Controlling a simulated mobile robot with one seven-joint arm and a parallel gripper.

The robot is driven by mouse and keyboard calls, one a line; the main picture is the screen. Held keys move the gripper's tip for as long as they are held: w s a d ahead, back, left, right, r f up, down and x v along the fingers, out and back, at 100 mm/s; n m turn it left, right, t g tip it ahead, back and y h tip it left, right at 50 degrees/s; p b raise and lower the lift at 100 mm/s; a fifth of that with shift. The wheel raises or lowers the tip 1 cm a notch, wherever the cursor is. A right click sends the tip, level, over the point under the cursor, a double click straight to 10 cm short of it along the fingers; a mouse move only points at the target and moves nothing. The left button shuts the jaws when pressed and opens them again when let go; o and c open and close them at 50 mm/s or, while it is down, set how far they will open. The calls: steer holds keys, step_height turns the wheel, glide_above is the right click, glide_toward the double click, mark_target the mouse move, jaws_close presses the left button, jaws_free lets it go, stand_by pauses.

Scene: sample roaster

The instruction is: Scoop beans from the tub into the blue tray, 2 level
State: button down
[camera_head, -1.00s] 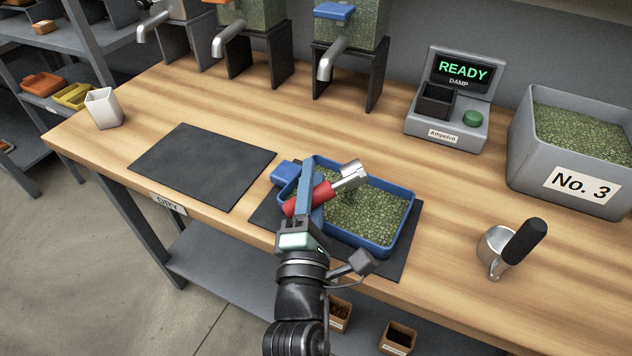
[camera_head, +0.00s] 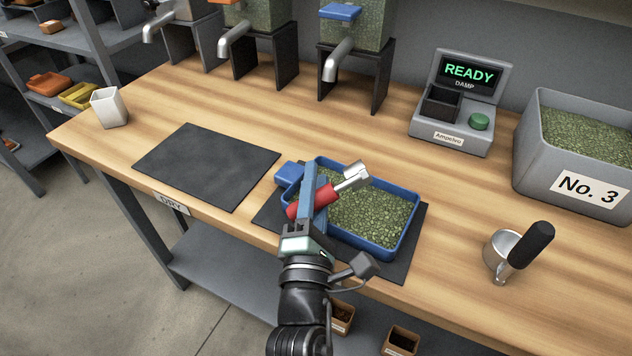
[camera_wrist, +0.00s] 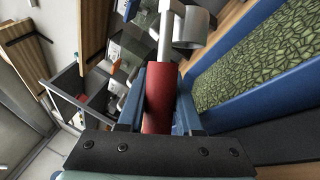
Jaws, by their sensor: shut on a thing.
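My gripper (camera_head: 308,200) is shut on the red handle of a scoop (camera_head: 324,194). The scoop's metal cup (camera_head: 352,176) is over the blue tray, and its inside cannot be seen in the head view. The red handle and the metal cup also show in the wrist view (camera_wrist: 160,97). The blue tray (camera_head: 400,243) holds a layer of green beans and sits on a dark mat. The grey tub (camera_head: 527,165) marked No. 3 is full of green beans at the right.
A metal cup with a black handle (camera_head: 505,262) stands at right. A grey device (camera_head: 449,145) reads READY, DAMP. An empty dark mat (camera_head: 205,165) marked DRY lies left, near a white cup (camera_head: 109,107). Dispensers (camera_head: 352,72) line the back. Bare wood separates tray and tub.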

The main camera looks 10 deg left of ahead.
steer(key=shift+r, duration=0.2)
stand_by(0.4)
step_height(320, 180, up, 3)
steer(key=p, duration=0.3)
steer(key=shift+f, duration=0.15)
steer(key=shift+d+p, duration=0.1)
steer(key=shift+p, duration=0.65)
